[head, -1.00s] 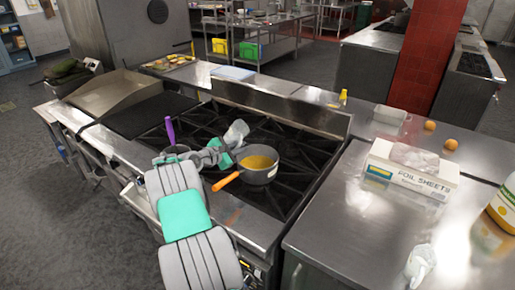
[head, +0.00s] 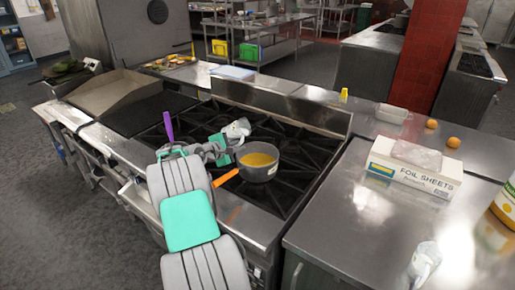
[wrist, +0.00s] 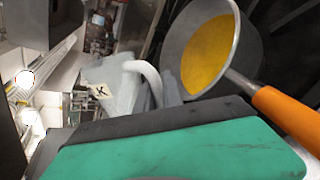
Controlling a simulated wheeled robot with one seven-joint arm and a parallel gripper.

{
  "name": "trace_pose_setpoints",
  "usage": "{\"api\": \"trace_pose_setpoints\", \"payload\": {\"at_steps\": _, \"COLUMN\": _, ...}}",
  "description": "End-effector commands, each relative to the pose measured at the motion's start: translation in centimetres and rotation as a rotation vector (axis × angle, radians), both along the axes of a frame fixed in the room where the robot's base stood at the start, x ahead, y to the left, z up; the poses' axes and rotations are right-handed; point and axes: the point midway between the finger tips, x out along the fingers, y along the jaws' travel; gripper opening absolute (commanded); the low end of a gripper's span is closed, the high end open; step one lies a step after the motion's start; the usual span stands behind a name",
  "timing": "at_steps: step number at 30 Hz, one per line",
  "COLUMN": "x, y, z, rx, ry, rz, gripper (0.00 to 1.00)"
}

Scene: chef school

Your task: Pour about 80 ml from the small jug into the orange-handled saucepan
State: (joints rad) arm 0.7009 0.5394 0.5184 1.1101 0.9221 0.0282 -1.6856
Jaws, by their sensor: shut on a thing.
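The orange-handled saucepan (head: 258,172) stands on the black stove grates with yellow-orange contents. Its orange handle points to the front left. In the wrist view the saucepan (wrist: 248,52) is at the upper right. The small jug (head: 238,128) is pale and whitish, held in the air just behind and left of the saucepan, and looks strongly tilted. In the wrist view the jug (wrist: 122,86) shows a curved white handle beside the pan's rim. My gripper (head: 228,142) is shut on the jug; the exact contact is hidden. No falling stream is visible.
A purple-handled pan (head: 169,128) is partly hidden behind my arm. A foil sheets box (head: 415,172) stands on the right counter, with a white container (head: 392,114), two orange fruits (head: 453,142) and a crumpled clear item (head: 424,262). Bare counter lies between them.

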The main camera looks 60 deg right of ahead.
Motion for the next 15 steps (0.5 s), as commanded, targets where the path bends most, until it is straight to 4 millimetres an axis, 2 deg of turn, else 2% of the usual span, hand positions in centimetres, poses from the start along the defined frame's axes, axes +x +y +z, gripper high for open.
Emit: {"api": "trace_pose_setpoints", "payload": {"at_steps": 15, "x": 0.37, "y": -0.02, "z": -0.52, "rx": 0.004, "ry": -0.111, "rz": 0.002, "gripper": 0.0}}
